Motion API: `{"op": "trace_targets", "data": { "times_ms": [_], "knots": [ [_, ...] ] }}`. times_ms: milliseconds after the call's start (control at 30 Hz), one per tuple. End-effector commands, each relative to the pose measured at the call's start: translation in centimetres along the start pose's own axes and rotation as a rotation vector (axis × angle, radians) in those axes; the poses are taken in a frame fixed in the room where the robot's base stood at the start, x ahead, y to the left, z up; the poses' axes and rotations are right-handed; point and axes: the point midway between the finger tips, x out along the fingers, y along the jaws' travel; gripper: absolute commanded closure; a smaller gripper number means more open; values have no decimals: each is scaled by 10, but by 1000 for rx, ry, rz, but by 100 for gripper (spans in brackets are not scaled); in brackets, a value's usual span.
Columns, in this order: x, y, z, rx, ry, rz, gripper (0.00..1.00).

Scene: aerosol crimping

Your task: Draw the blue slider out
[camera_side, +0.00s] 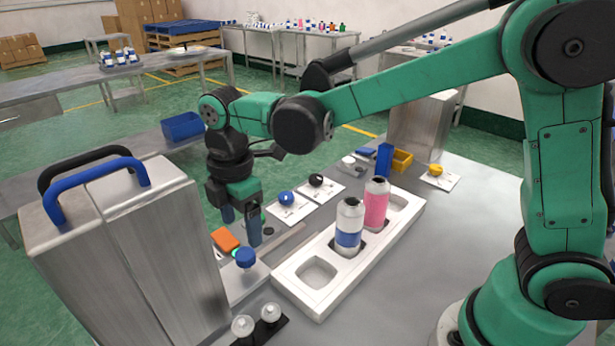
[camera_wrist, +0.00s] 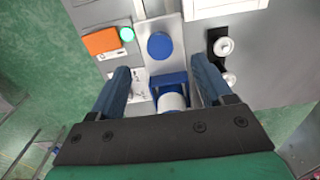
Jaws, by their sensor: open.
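A round blue knob (camera_side: 245,258) sits on a metal plate beside the orange box. It also shows in the wrist view (camera_wrist: 160,46), ahead of and between my fingertips, with a gap on each side. A blue bracket (camera_wrist: 171,80) with a white cylinder lies nearer, also seen between the fingers. I cannot tell for sure which blue part is the slider. My gripper (camera_side: 241,222) points down, open and empty, above and behind the knob in the side view. Its two fingers are also spread in the wrist view (camera_wrist: 162,78). Neither finger visibly touches the knob.
A steel cabinet (camera_side: 130,250) with blue and black handles stands close at the left. A white tray (camera_side: 318,285) holds a blue-labelled bottle (camera_side: 349,225) and a pink bottle (camera_side: 375,203). An orange box (camera_side: 225,240) and clear domes (camera_side: 257,322) flank the knob.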

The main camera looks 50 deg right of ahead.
Motion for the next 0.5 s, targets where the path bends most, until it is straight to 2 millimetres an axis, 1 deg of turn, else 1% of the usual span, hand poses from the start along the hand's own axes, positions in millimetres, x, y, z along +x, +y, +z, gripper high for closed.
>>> {"op": "trace_targets", "data": {
  "times_ms": [167, 400, 500],
  "knots": [
    [16, 1, -2, -26, -3, -9, 27],
    [48, 1, -2, -23, -2, -7, 27],
    [55, 0, -2, -23, -1, -6, 27]
  ]
}}
